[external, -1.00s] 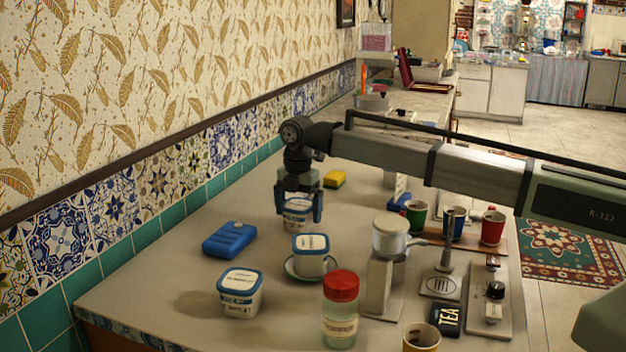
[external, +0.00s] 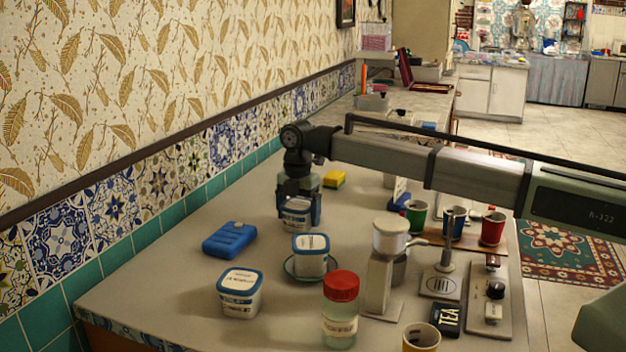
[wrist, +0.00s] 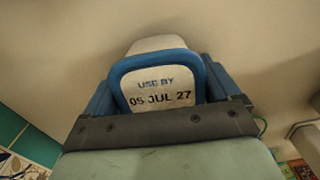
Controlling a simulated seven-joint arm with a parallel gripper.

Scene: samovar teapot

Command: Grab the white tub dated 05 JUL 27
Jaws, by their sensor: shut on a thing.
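A white tub with a blue-rimmed lid (wrist: 158,89) is between my fingers in the wrist view; its lid reads "USE BY 05 JUL 27". The same tub (external: 296,214) shows in the external view, partly hidden by my gripper. My gripper (external: 299,216) points down and is shut on this tub, one finger on each side. I cannot tell whether the tub's base touches the counter. A second white tub (external: 311,263) stands on a green saucer, and a third (external: 240,299) stands nearer the front left. Their lid print is too small to read.
A blue case (external: 230,240) lies left of my gripper and a yellow sponge (external: 334,179) lies behind it. A red-lidded jar (external: 341,316), a grinder (external: 385,270) and several coloured cups stand to the right. The tiled wall is on the left.

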